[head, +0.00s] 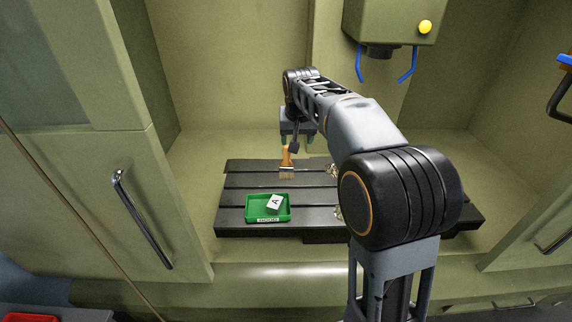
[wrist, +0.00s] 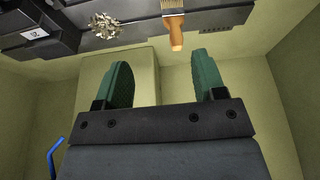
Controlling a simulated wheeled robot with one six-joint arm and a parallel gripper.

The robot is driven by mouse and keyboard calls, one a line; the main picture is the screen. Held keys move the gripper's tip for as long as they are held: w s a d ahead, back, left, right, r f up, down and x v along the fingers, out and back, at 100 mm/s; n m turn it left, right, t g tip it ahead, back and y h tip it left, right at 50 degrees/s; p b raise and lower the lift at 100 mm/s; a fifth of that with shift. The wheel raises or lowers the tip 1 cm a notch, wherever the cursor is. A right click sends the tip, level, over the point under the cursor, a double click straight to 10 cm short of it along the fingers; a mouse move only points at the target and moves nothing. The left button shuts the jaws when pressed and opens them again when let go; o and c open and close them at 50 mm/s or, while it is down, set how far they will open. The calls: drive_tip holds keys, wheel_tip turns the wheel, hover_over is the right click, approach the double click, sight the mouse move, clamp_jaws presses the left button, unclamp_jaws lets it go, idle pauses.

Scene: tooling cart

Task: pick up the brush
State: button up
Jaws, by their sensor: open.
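The brush (head: 286,157) has an orange-brown handle, a metal ferrule and tan bristles. It lies on the black slotted table (head: 245,181), with its handle toward the back in the head view. My gripper (head: 294,144) is near the handle end, and my arm hides part of the area around it. In the wrist view, the brush (wrist: 176,34) shows at the top, with its bristles cut off by the frame edge. The green fingers of my gripper (wrist: 161,72) are apart and empty. The handle is beyond the fingertips, nearer the right finger, with a visible gap.
Metal shavings (wrist: 105,25) lie on the table. A machine head (head: 392,22) with blue hoses hangs above right. Side walls enclose the space.

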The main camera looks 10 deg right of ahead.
drive_tip(key=m+p, duration=0.1)
approach(286, 150)
drive_tip(key=shift+w+p+x, duration=0.2)
drive_tip(key=shift+p+x, duration=0.7)
drive_tip(key=shift+x, duration=2.05)
drive_tip(key=shift+w+p+x, duration=0.2)
drive_tip(key=shift+p+x, duration=0.65)
drive_tip(key=shift+x, duration=2.1)
drive_tip(key=shift+d+r, duration=0.15)
drive_tip(key=c, duration=1)
drive_tip(key=shift+o, duration=0.2)
drive_tip(key=shift+r, duration=0.1)
